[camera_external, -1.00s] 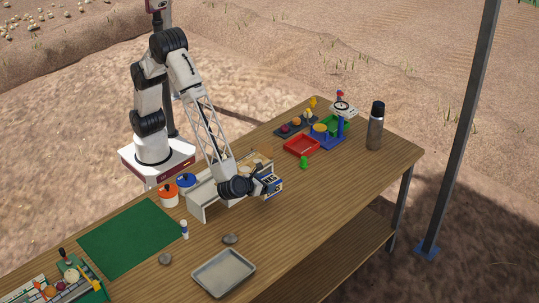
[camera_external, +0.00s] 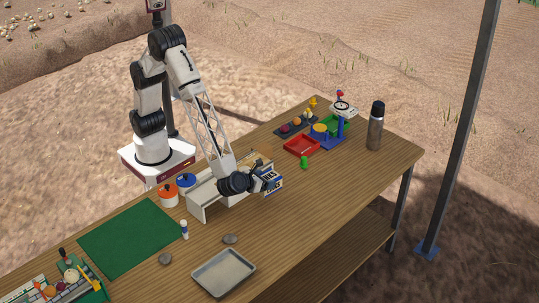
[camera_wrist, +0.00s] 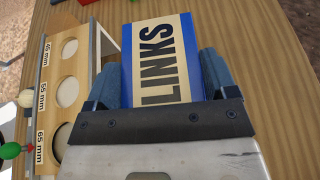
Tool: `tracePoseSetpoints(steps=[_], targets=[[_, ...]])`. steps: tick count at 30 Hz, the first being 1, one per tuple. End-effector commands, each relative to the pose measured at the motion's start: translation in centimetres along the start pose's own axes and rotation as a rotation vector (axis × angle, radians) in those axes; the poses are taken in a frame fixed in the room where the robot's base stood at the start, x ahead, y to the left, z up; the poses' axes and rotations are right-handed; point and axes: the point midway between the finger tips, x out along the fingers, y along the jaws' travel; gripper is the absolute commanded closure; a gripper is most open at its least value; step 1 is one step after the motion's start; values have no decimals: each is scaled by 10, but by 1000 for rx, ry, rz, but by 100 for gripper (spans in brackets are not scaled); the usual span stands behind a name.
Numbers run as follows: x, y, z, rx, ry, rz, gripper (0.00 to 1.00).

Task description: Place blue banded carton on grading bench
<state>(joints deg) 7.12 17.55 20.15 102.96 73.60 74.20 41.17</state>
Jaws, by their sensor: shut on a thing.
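A carton (camera_external: 272,182) with blue bands and a cream panel is held at the front side of the sizing stand. In the wrist view the carton (camera_wrist: 160,35) shows the word "LINKS". My gripper (camera_external: 262,179) is shut on it; in the wrist view the dark blue fingers of my gripper (camera_wrist: 161,82) press on both its sides. The long wooden table, apparently the grading bench (camera_external: 330,210), lies below. I cannot tell for sure how far the carton's underside is above the wood.
The sizing stand (camera_wrist: 85,60) with round holes is close on the wrist view's left. Orange (camera_external: 168,193) and blue (camera_external: 186,180) lidded pots, a metal tray (camera_external: 223,273), a red tray (camera_external: 302,145), a green piece (camera_external: 304,162) and a flask (camera_external: 376,127) stand around. The front right wood is clear.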

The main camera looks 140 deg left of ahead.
Motion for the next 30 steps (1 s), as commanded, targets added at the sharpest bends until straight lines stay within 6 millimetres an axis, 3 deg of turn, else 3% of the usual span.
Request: tracePoseSetpoints(steps=[10, 20, 30], targets=[[-4, 0, 10, -2, 0, -1, 54], [-23, 0, 56, -3, 0, -2, 54], [-81, 4, 30, 44, -5, -121, 54]])
